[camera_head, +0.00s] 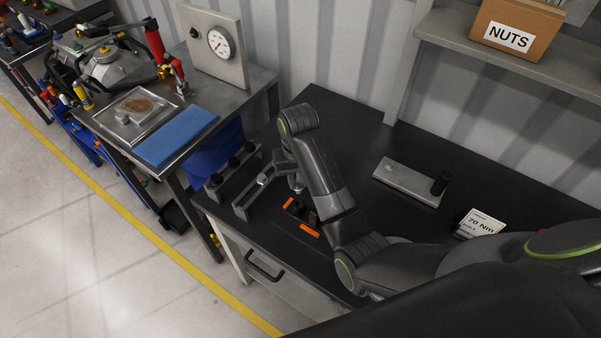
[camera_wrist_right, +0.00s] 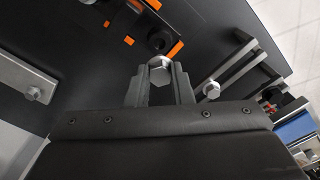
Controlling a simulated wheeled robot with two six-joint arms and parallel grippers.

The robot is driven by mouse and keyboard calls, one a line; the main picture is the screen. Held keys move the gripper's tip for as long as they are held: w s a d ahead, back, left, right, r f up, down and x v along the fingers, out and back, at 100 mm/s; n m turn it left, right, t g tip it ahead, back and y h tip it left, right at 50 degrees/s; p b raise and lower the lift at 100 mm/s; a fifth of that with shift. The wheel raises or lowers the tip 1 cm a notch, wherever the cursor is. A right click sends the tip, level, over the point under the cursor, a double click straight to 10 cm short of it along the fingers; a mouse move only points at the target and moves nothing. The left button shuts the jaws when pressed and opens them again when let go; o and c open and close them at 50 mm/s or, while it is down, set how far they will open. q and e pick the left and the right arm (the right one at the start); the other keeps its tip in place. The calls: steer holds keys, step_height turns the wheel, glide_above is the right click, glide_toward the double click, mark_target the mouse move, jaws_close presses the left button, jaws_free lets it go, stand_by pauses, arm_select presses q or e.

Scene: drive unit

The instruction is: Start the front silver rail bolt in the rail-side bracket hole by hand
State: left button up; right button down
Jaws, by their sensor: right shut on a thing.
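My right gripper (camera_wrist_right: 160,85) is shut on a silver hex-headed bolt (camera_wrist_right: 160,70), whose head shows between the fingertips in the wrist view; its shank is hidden. In the head view this gripper (camera_head: 293,180) is over the black bench, partly covered by its own arm. The dark bracket with orange marks (camera_head: 302,222) lies just in front of it; it also shows beyond the fingertips in the wrist view (camera_wrist_right: 158,40). I cannot tell whether the bolt touches the bracket. A grey rail (camera_head: 243,205) beside it bears another silver bolt (camera_head: 262,179). My left gripper is not in view.
A grey plate (camera_head: 408,183) with a silver bolt and black cylinder lies on the bench (camera_head: 345,120), right of my arm. A 70 Nm card (camera_head: 481,223) stands further right. A black-knobbed rack (camera_head: 232,172) is at the left edge. A NUTS box (camera_head: 515,30) is on the shelf.

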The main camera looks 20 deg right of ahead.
mark_target(299, 190)
step_height(299, 190, down, 4)
steer(key=shift+s+d+f, duration=0.1)
steer(key=shift+s+f, duration=0.05)
steer(key=shift+f, duration=0.1)
steer(key=shift+r+n, duration=0.15)
steer(key=shift+n, duration=0.45)
steer(key=n, duration=0.5)
steer(key=shift+n, duration=0.3)
steer(key=n, duration=0.6)
steer(key=shift+f, duration=0.65)
steer(key=shift+f, duration=0.25)
steer(key=shift+f, duration=0.1)
steer(key=shift+f, duration=0.25)
